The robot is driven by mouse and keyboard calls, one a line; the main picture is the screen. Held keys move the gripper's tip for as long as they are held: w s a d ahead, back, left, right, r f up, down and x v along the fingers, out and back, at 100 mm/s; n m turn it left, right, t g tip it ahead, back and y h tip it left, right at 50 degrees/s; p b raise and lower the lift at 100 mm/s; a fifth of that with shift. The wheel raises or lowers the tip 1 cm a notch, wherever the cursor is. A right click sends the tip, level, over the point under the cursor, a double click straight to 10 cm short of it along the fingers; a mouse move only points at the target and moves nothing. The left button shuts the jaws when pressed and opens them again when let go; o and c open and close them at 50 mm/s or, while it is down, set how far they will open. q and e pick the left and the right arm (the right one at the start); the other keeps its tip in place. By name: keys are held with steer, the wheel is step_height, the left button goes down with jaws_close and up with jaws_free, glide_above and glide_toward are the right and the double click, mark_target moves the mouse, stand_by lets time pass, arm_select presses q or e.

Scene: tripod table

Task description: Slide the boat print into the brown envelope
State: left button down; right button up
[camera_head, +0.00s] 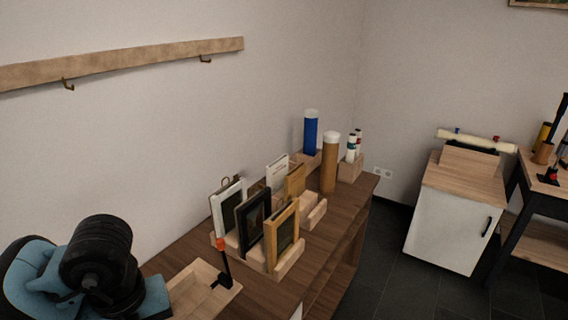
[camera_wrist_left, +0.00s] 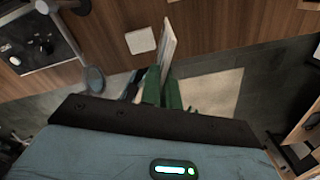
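In the left wrist view my left gripper (camera_wrist_left: 163,90) has its green fingers close together on a thin white sheet (camera_wrist_left: 167,46). The sheet is seen nearly edge-on, so I cannot tell whether a boat is printed on it. A tan, flat upright piece (camera_head: 295,181) stands in a wooden holder on the table in the head view; it may be the brown envelope, but it is too small to be sure. My left gripper's fingers do not show in the head view. My right gripper is in neither view.
On the wooden table (camera_head: 335,238) stand a rack of frames (camera_head: 281,236), a blue tube (camera_head: 311,134), a brown tube (camera_head: 329,164) and a shallow tray (camera_head: 190,291) with a black-and-red tool. A white cabinet (camera_head: 447,231) stands at right. A rail (camera_head: 130,60) runs along the wall.

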arm_select(q)
steer(key=w+r+n, duration=0.1)
steer(key=n, duration=0.9)
steer(key=w+d+r+n, duration=0.1)
steer(key=n, duration=0.8)
steer(key=w+r+n+p, duration=0.1)
steer(key=n, duration=0.9)
steer(key=shift+w+d+r+n, duration=0.1)
steer(key=shift+d+n, duration=0.2)
steer(key=shift+d, duration=0.1)
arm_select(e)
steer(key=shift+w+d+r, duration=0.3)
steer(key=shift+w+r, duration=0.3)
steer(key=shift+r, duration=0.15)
arm_select(q)
steer(key=shift+w+d, duration=0.1)
